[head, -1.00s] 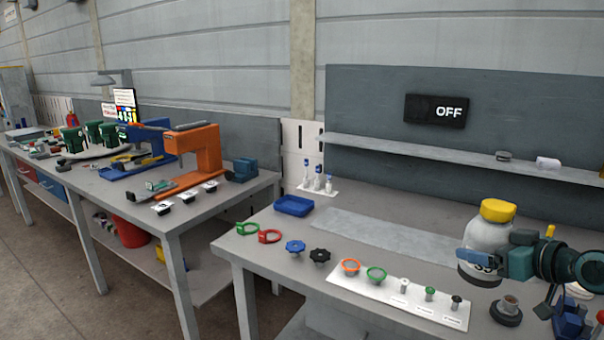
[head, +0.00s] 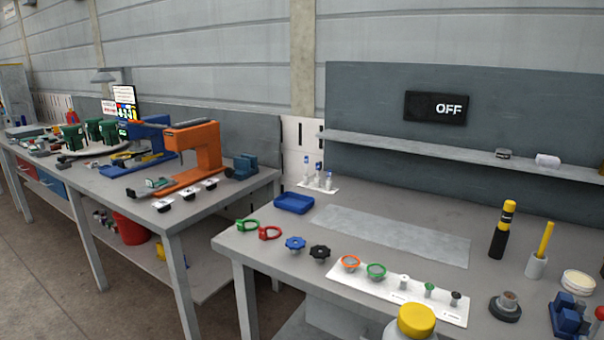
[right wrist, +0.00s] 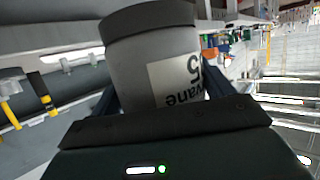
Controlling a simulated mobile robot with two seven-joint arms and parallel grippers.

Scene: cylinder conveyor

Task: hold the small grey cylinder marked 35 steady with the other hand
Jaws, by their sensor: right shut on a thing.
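The small grey cylinder (head: 396,330) shows at the bottom edge of the head view, its yellow cap on top and most of its body cut off by the frame. In the right wrist view the grey cylinder (right wrist: 150,58) fills the middle, with a darker grey end band and a pale label showing a 5 and part of a word, upside down. My right gripper (right wrist: 158,92) is shut on its body, with a finger on either side. The right gripper is out of the head view. My left gripper is in neither view.
The bench has a grey metal strip (head: 390,236), a white strip with rings and small fittings (head: 385,296), and a dark round fitting (head: 505,306). A black-and-yellow tube (head: 502,230) stands behind. A wall panel reads OFF (head: 436,108).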

